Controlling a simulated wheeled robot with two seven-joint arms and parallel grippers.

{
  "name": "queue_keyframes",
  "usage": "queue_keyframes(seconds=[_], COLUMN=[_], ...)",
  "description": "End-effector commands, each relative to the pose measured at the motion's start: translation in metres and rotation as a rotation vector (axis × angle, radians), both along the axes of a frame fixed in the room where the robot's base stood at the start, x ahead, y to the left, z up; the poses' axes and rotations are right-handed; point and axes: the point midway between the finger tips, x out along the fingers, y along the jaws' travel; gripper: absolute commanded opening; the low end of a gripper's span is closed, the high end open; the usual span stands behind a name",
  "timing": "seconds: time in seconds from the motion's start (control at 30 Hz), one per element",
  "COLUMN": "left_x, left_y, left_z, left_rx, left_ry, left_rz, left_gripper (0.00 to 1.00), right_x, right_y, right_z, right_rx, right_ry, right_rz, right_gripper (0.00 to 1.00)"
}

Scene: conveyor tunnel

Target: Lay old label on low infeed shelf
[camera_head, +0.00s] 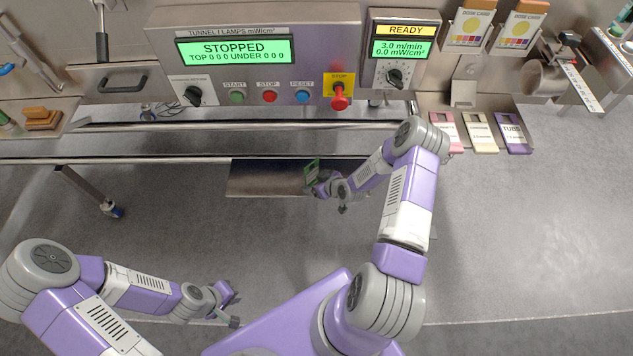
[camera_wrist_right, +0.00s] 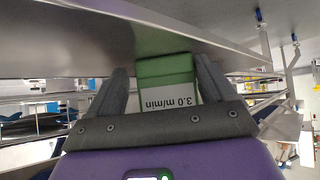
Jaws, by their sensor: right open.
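The old label (camera_head: 312,172) is a small green card at the right end of the low infeed shelf (camera_head: 262,180), a flat metal plate. In the right wrist view the label (camera_wrist_right: 165,72) shows a green top and a white strip reading "3.0 m/min", upside down. It lies against the grey metal surface (camera_wrist_right: 80,40). My right gripper (camera_head: 317,186) is open at the label. In its wrist view the fingers (camera_wrist_right: 163,88) stand on either side of the card; contact with the right-hand finger is unclear. My left gripper (camera_head: 234,304) is open and empty over the floor, far from the shelf.
Metal rails (camera_head: 150,160) run left of the shelf. Pink, cream and purple cards (camera_head: 482,133) lie to the right. The floor at right is clear.

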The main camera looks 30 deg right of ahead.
Motion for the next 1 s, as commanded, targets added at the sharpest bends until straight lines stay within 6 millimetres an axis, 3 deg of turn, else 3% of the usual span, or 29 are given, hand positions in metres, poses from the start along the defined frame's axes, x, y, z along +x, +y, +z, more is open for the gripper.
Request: queue_keyframes(seconds=[0.03, 0.17, 0.27, 0.6, 0.83, 0.93, 1.0], left_x=[0.000, 0.000, 0.000, 0.000, 0.000, 0.000, 0.000], left_y=[0.000, 0.000, 0.000, 0.000, 0.000, 0.000, 0.000], left_z=[-0.001, 0.007, 0.017, 0.040, 0.047, 0.047, 0.047], left_rx=[0.000, 0.000, 0.000, 0.000, 0.000, 0.000, 0.000], left_ry=[0.000, 0.000, 0.000, 0.000, 0.000, 0.000, 0.000], left_rz=[0.000, 0.000, 0.000, 0.000, 0.000, 0.000, 0.000], left_gripper=[0.00, 0.00, 0.00, 0.00, 0.00, 0.00, 0.00], right_x=[-0.008, -0.009, -0.012, -0.067, -0.087, -0.089, -0.090], right_y=[0.009, 0.008, 0.008, -0.009, -0.013, -0.007, 0.011], right_z=[-0.011, -0.004, 0.008, 0.065, 0.084, 0.086, 0.085], right_rx=[0.012, 0.013, 0.013, 0.011, 0.011, 0.026, 0.068], right_ry=[0.032, 0.031, 0.031, 0.021, 0.019, 0.032, 0.071], right_rz=[0.014, 0.015, 0.015, 0.007, 0.009, 0.010, 0.006], right_gripper=[0.95, 0.95, 0.95, 0.95, 0.95, 0.95, 0.95])
